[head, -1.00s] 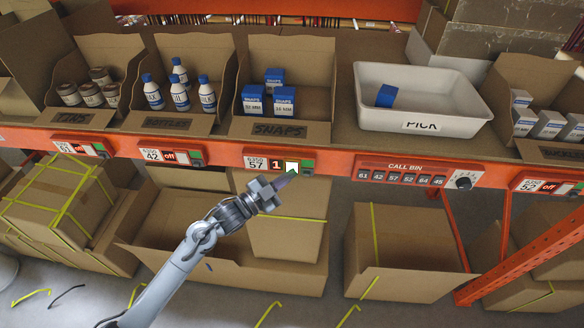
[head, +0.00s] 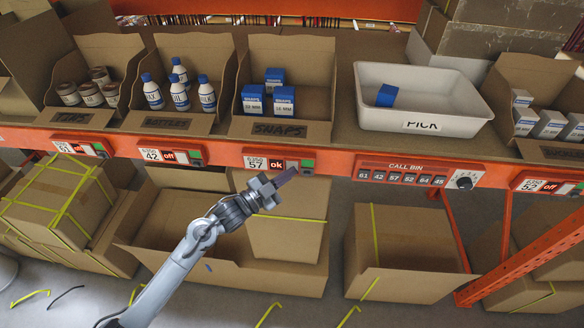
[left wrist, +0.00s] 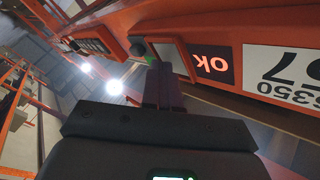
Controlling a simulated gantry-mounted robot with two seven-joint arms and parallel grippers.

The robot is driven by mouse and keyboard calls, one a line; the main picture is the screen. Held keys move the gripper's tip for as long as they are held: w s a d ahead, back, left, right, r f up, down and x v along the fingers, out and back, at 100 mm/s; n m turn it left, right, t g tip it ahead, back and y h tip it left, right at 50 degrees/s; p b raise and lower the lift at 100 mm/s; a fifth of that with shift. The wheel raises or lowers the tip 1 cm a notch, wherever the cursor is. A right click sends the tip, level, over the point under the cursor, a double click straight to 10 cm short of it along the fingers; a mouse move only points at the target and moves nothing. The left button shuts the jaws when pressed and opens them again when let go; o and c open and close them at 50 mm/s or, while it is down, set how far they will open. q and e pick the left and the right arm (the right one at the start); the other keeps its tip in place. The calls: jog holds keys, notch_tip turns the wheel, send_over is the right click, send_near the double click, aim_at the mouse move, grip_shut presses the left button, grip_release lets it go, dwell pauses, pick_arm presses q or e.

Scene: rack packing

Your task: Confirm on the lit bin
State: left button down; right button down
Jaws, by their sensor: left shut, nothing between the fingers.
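The SNAPS bin (head: 320,131) holds several blue and white boxes. Below it on the orange rail, the label module (head: 277,163) for 57 reads "ok" in red. Its display (left wrist: 212,64) appears upside down in the left wrist view. A green button (head: 308,163) sits at the module's right end. My left gripper (head: 287,177) is shut and empty, just below and in front of the module. In the left wrist view, the fingers (left wrist: 163,85) reach up close to the module's buttons; I cannot tell whether they touch. My right gripper is out of view.
A white PICK tote (head: 425,125) holds one blue box. The CALL BIN panel (head: 405,172) with a knob is to the right. Modules 42 (head: 165,155) and 61 read off. Cardboard boxes (head: 400,265) stand below the rail.

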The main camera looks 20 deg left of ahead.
pick_arm(q)
jog(key=shift+s, duration=0.15)
jog(key=shift+s+d+p, duration=0.15)
jog(key=shift+s+p, duration=0.4)
jog(key=shift+s, duration=0.1)
jog(key=s+p, duration=0.1)
jog(key=s, duration=0.1)
jog(key=s+d+p, duration=0.1)
jog(key=s+p, duration=0.1)
jog(key=s, duration=0.1)
jog(key=shift+d, duration=0.1)
jog(key=shift+w, duration=0.1)
dwell(0.6)
jog(key=shift+f, duration=0.1)
